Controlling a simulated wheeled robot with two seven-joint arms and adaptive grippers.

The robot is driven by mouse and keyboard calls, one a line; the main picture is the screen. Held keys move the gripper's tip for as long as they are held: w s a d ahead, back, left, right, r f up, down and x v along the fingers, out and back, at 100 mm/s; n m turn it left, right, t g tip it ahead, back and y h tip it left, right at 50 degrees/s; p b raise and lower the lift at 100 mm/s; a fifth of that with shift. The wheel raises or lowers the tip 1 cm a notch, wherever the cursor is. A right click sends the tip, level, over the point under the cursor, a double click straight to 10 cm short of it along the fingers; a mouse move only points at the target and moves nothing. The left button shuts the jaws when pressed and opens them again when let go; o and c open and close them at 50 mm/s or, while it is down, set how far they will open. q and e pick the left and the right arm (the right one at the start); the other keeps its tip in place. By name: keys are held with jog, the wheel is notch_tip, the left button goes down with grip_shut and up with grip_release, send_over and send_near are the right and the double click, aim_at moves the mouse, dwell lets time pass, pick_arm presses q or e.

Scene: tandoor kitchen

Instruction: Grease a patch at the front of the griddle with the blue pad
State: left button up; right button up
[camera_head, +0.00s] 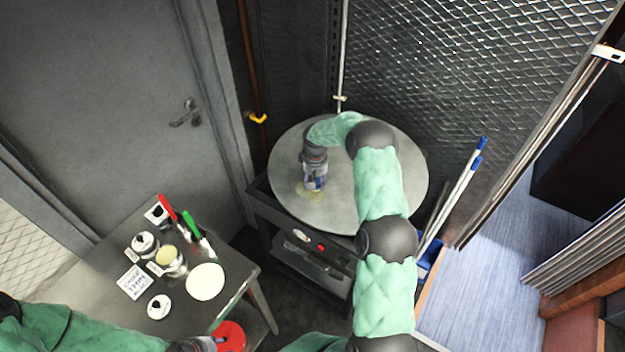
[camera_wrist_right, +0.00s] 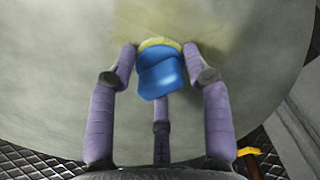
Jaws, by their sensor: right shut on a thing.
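The round grey griddle (camera_head: 400,195) stands on a dark stand, and its surface fills most of the right wrist view (camera_wrist_right: 60,60). My right gripper (camera_head: 314,183) is over the griddle's front-left part, shut on the blue pad (camera_wrist_right: 160,76). The pad has a yellowish end (camera_wrist_right: 158,43) that appears to meet the griddle surface. A yellowish greasy patch (camera_head: 302,192) shows on the griddle beside the gripper. In the head view the fingers mostly hide the pad. My left gripper (camera_head: 205,345) is low at the bottom edge, partly cut off, near a red round thing (camera_head: 230,336).
A side table (camera_head: 105,240) at left holds small pots, cards, a pale disc (camera_head: 205,281), and red-handled (camera_head: 167,207) and green-handled (camera_head: 191,224) tools. Mesh wall (camera_head: 440,70) stands behind the griddle. Blue-tipped poles (camera_head: 455,195) lean at its right.

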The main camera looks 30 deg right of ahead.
aim_at(328, 195)
jog(key=shift+s+d+f+p, duration=0.1)
jog(key=shift+s+d, duration=0.25)
jog(key=shift+s, duration=0.6)
jog(key=shift+s+d+f+p, duration=0.1)
jog(key=shift+s+d, duration=0.2)
jog(key=shift+s, duration=0.6)
jog(key=shift+s+d+f+p, duration=0.1)
jog(key=shift+s+d, duration=0.25)
jog(key=shift+s, duration=0.6)
pick_arm(q)
jog(key=shift+s+f, duration=0.25)
pick_arm(e)
jog(key=shift+r, duration=0.15)
jog(key=shift+w+r+p, duration=0.2)
jog(key=shift+r+p, duration=0.2)
jog(key=shift+r, duration=0.35)
jog(key=shift+w+r+p, duration=0.15)
jog(key=shift+r+p, duration=0.2)
jog(key=shift+r, duration=0.4)
pick_arm(q)
jog(key=shift+w+r+p, duration=0.2)
jog(key=shift+r+p, duration=0.45)
jog(key=shift+r, duration=0.75)
pick_arm(e)
jog(key=shift+r, duration=1.6)
pick_arm(q)
jog(key=shift+r+p, duration=0.65)
pick_arm(e)
notch_tip(328, 195, up, 3)
